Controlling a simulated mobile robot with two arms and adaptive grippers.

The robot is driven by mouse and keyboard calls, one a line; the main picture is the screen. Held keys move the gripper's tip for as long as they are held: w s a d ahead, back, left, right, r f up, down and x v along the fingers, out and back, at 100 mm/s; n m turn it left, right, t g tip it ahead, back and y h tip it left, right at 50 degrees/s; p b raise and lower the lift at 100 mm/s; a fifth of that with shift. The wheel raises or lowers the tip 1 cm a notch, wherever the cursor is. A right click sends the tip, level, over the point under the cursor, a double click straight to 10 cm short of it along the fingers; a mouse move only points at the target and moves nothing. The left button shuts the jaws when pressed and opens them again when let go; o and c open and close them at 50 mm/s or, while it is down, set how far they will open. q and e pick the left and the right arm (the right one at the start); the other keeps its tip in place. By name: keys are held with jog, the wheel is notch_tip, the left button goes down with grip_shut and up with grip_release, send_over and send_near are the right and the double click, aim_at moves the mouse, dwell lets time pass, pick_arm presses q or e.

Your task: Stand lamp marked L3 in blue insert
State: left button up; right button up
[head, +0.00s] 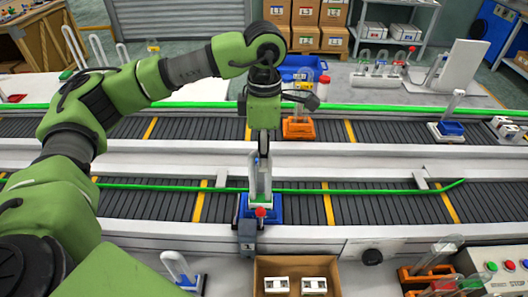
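A clear lamp (260,178) with a pale stem and white-green foot is upright at the blue insert (276,209) on the near conveyor. I cannot tell whether its foot is seated or just above, and no L3 mark is readable. My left gripper (264,151) points straight down, its dark fingers at the lamp's top. They show edge-on, so I cannot tell whether they are closed on it. A small red-topped part (260,212) stands in front of the insert. Another blue insert (447,130) with a clear lamp stands on the far conveyor at right. My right gripper is out of view.
An orange insert (298,128) stands on the far conveyor behind my gripper. A cardboard box (296,263) with white parts and a button panel (500,268) are in front. The near belt is clear on both sides.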

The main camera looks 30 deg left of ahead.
pick_arm(q)
notch_tip(320, 180, up, 12)
dwell(0.6)
notch_tip(320, 180, up, 9)
jog(key=p, duration=0.8)
jog(key=shift+p, duration=0.35)
dwell(0.6)
